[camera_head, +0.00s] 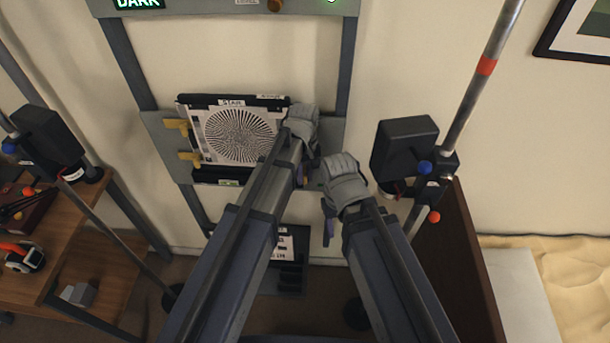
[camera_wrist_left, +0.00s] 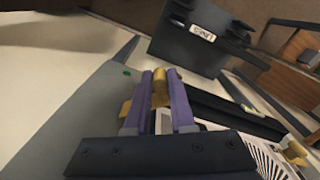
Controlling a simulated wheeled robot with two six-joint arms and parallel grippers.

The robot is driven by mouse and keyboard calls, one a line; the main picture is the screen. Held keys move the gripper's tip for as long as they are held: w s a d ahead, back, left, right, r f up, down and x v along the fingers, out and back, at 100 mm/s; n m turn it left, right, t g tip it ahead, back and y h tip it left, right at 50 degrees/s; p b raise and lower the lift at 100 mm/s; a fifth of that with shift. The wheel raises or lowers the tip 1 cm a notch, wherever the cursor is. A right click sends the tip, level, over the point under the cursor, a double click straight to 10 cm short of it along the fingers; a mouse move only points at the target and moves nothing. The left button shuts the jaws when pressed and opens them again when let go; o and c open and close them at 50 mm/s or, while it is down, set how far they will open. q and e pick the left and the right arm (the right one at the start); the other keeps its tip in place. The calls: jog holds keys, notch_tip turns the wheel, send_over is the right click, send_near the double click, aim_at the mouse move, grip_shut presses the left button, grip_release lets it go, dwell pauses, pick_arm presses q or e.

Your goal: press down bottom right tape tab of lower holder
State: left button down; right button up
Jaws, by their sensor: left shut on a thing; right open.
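A star-pattern chart (camera_head: 238,136) sits in a black-edged holder on a grey panel (camera_head: 162,135). Two yellow tabs, an upper one (camera_head: 177,125) and a lower one (camera_head: 191,159), show at its left side. My left gripper (camera_wrist_left: 161,82) has its purple fingers closed on a yellow tab (camera_wrist_left: 160,93) beside the holder's black bar (camera_wrist_left: 215,108). In the head view, my left gripper (camera_head: 314,160) is at the chart's right edge and my arm hides most of that edge. My right gripper (camera_head: 328,228) is open, lower and to the right, apart from the panel.
A dark holder with a white label (camera_head: 284,248) is below the panel, partly behind my left arm. A black box on a slanted pole (camera_head: 405,145) stands close at the right. A wooden bench with tools (camera_head: 90,235) is at the left.

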aim_at(304, 175)
pick_arm(q)
jog(key=c, duration=0.8)
grip_release()
jog(key=shift+o, duration=0.2)
jog(key=shift+r, duration=0.1)
notch_tip(304, 175, up, 8)
jog(key=p, duration=0.8)
jog(key=shift+f, duration=0.2)
